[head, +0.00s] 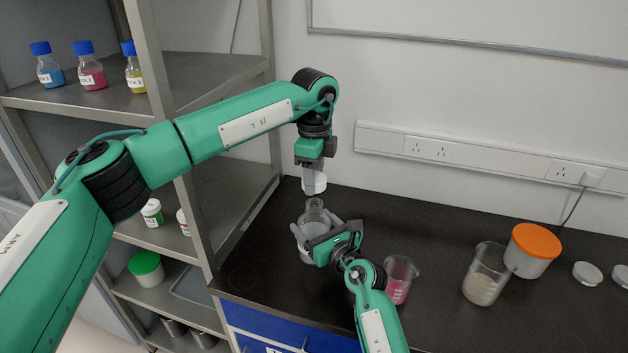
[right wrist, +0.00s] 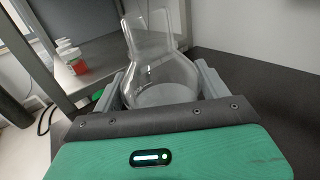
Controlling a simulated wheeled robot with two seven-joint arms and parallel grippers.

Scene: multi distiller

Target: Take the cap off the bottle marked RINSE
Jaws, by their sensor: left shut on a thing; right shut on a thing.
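A clear glass bottle (head: 311,217) with a narrow neck stands on the dark bench at its left end; no label on it is readable. My right gripper (head: 323,234) is shut around its body. The right wrist view shows the bottle (right wrist: 160,75) between the two fingers, with its neck bare. My left gripper (head: 309,180) points down above the bottle and is shut on a white cap (head: 315,186). The cap is just above the bottle's mouth and looks apart from it.
A beaker of pink liquid (head: 398,281) stands right of my right arm. Farther right are a beaker with pale contents (head: 483,278), an orange-lidded jar (head: 533,254) and white lids (head: 588,274). A metal shelf (head: 200,75) with blue-capped bottles is at left.

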